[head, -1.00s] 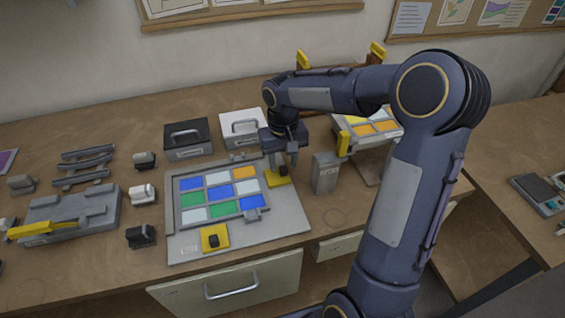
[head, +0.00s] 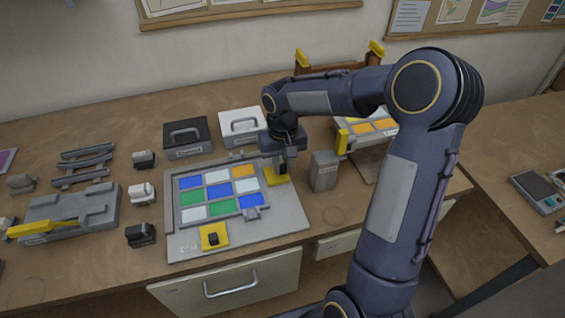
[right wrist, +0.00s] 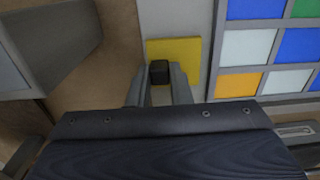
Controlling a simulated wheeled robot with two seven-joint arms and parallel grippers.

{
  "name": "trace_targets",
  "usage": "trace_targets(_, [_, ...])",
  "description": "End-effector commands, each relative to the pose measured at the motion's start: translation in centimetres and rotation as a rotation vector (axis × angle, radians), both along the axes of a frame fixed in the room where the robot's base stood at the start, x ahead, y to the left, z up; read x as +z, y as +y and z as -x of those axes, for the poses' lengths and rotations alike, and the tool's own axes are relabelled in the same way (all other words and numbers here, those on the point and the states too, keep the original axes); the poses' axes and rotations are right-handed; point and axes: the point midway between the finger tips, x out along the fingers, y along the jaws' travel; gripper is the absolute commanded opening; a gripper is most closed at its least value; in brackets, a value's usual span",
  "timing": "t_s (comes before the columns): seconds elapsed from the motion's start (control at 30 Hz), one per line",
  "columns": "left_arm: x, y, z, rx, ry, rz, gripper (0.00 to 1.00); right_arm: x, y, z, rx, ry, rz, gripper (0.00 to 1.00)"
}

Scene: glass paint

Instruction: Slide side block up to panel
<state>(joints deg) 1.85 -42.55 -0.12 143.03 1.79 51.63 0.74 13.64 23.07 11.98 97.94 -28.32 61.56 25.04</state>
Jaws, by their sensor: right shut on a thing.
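The glass panel (head: 218,190), a grid of blue, white, green and orange panes, lies on a grey board (head: 285,222) in the head view. The side block is a yellow plate with a black knob (head: 277,175), on the board just right of the panel. In the right wrist view the yellow side block (right wrist: 188,52) lies left of the panel (right wrist: 265,45), with a narrow grey gap between them. My right gripper (head: 284,165) is shut on the block's black knob (right wrist: 159,72). A second yellow block (head: 214,236) sits at the board's front edge. My left gripper is not in view.
A grey metal box (head: 324,171) stands close to the right of my right gripper. A black case (head: 187,138) and a white case (head: 242,124) stand behind the board. A grey fixture with a yellow handle (head: 68,213) lies at left.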

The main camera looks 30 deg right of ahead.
Motion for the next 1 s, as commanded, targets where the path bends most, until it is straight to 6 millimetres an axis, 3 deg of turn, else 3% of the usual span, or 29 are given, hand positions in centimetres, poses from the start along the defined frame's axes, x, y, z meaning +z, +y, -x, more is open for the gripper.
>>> trace_targets(0.23, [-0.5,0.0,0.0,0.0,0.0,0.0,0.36,-0.1,2.6,-0.6,0.004,-0.001,-0.002,0.0])
trace_targets(0.5, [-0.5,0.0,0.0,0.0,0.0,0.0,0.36,0.0,2.8,-0.7,0.001,-0.001,-0.003,0.0])
trace_targets(0.53, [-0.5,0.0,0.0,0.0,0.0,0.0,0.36,0.0,2.8,-0.7,0.002,-0.001,-0.003,0.22])
trace_targets(0.67, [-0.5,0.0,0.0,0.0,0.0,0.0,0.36,0.0,2.8,-0.7,0.001,0.0,-0.002,0.39])
trace_targets(1.0, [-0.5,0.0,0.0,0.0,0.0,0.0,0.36,0.4,2.7,-0.7,0.0,-0.001,0.0,0.4])
